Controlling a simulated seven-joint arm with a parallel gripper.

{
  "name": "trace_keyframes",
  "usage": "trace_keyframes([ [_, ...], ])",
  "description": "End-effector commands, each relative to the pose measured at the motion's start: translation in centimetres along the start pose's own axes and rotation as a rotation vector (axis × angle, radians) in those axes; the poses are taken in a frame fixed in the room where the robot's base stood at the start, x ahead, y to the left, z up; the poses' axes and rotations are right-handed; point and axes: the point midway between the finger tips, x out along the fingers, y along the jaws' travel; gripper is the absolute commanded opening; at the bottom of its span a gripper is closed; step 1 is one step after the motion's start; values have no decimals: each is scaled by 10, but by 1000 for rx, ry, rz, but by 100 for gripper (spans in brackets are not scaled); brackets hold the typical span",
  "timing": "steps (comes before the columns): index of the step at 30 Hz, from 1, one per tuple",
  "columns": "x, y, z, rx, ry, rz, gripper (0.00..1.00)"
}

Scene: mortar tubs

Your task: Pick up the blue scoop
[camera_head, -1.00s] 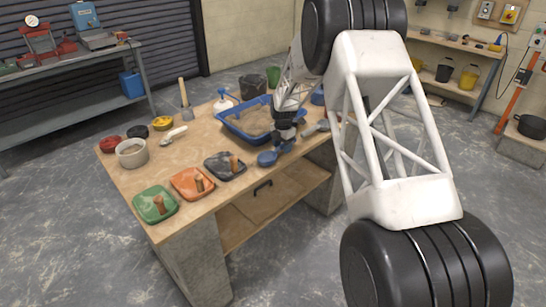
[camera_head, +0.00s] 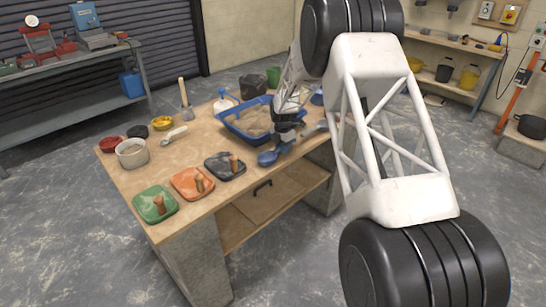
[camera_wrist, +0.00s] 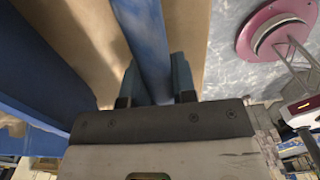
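The blue scoop (camera_head: 267,158) is in the head view at the near right side of the workbench, beside the blue tub. Its handle runs up and right to my gripper (camera_head: 287,138). In the wrist view, a long blue piece, apparently the scoop's handle (camera_wrist: 147,40), passes between the two fingers of my gripper (camera_wrist: 155,80). One dark finger is on each side of it. I cannot tell whether the fingers press on it or stand slightly apart. I cannot tell whether the scoop is clear of the bench.
The blue tub (camera_head: 228,126) stands just behind the scoop; its edge is close in the wrist view (camera_wrist: 30,110). Black (camera_head: 222,170), orange (camera_head: 185,184) and green (camera_head: 148,208) boards with wooden handles lie along the bench front. A trowel (camera_head: 316,128) lies to the right.

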Motion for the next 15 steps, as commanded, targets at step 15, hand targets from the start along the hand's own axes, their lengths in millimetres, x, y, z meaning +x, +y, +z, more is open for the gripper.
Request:
trace_keyframes([
  [15,0,0,0,0,0,0,0],
])
